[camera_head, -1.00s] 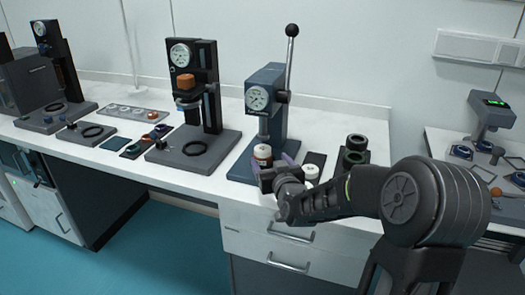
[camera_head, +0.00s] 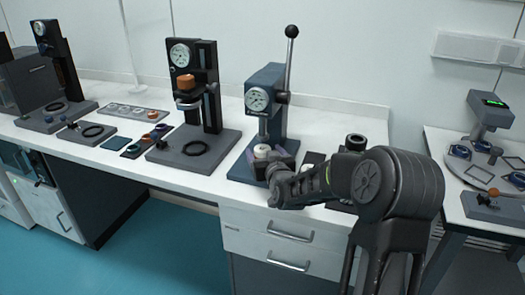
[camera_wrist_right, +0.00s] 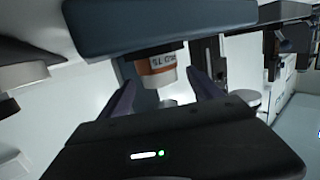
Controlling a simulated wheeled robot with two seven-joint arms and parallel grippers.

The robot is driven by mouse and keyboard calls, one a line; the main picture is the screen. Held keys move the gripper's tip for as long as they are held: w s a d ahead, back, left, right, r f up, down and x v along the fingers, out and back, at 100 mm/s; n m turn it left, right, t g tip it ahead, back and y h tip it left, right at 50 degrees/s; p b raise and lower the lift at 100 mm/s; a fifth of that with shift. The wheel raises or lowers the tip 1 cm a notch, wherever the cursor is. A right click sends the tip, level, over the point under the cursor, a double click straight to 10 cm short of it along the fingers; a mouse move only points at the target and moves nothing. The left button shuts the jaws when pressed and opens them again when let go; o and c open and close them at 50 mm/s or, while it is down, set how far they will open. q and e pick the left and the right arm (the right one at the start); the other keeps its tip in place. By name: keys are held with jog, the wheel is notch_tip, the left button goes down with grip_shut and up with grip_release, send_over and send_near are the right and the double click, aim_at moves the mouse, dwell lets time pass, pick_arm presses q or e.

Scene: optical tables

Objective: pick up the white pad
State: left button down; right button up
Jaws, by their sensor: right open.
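A white pad with an orange printed band (camera_wrist_right: 157,68) shows in the right wrist view, directly below the press's blue-grey head. Its white top also shows in the head view (camera_head: 262,150), under the press ram. My right gripper (camera_wrist_right: 161,82) is open, with its two purple fingers on either side of the pad's lower part. I cannot tell whether they touch it. In the head view the right gripper (camera_head: 278,158) is at the press, and its wrist hides part of the pad. My left gripper is not in view.
The blue-grey lever press (camera_head: 262,105) stands close around the pad. A taller black gauge stand (camera_head: 205,90) is to the left. A dark ring-topped part (camera_head: 355,142) stands behind my right arm. Bare white bench lies behind the press.

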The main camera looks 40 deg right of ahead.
dwell(0.4)
jog(key=c, duration=1.4)
jog(key=shift+r, duration=0.1)
jog(key=shift+c, duration=0.2)
jog(key=shift+r, duration=0.45)
jog(key=shift+s+a+r, duration=0.1)
jog(key=shift+s+r, duration=0.1)
jog(key=shift+r, duration=0.4)
jog(key=shift+s+a+r, duration=0.1)
jog(key=shift+s+r, duration=0.1)
jog(key=shift+r, duration=0.35)
jog(key=f+b+v, duration=0.2)
jog(key=b+v, duration=0.3)
jog(key=v, duration=1.2)
jog(key=shift+a+f, duration=0.15)
jog(key=shift+f, duration=0.15)
jog(key=shift+s+r, duration=0.1)
jog(key=shift+s, duration=0.05)
